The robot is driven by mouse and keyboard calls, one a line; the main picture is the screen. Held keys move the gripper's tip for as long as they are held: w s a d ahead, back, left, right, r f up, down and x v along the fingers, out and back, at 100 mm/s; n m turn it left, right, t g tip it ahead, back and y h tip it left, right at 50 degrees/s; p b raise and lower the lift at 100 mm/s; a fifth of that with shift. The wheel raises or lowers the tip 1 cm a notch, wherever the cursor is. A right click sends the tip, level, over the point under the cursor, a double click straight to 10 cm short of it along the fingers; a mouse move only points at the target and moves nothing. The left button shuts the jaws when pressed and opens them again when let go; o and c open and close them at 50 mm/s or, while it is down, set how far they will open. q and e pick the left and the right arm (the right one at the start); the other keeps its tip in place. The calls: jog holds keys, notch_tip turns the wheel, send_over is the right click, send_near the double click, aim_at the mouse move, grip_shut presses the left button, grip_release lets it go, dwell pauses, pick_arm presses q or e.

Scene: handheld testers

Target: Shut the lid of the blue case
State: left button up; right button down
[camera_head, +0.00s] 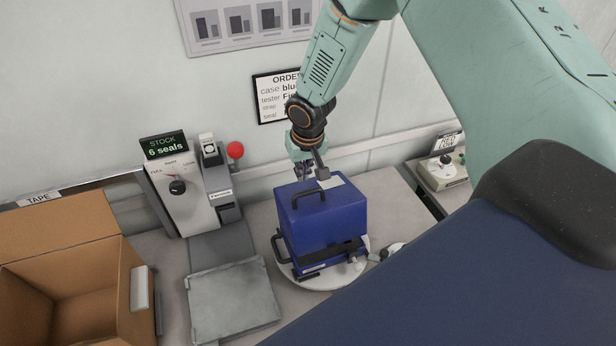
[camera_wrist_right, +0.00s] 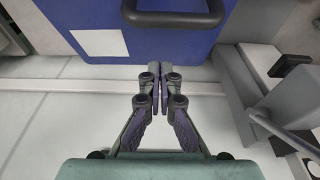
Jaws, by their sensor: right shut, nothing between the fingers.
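The blue case (camera_head: 322,222) stands on a round white plate (camera_head: 320,281) on the bench. A black handle (camera_head: 309,196) is on its upper part, and a second dark handle and a black band show lower down. A pale label lies on its top. I cannot tell from this angle how far the lid is open. In the right wrist view my right gripper (camera_wrist_right: 158,80) is shut and empty, just short of the edge of the blue panel (camera_wrist_right: 150,42). My left gripper is out of view.
An open cardboard box (camera_head: 70,265) stands at left. A grey seal station (camera_head: 182,190) with a dial and a red knob (camera_head: 235,150) is left of the case. A flat grey tray (camera_head: 233,298) lies in front. Another device (camera_head: 443,172) stands at right.

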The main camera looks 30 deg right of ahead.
aim_at(308, 197)
jog(key=s, duration=0.2)
jog(key=s+a+r+b, duration=0.1)
jog(key=shift+s+a, duration=0.1)
jog(key=shift+s, duration=0.35)
jog(key=shift+f, duration=0.15)
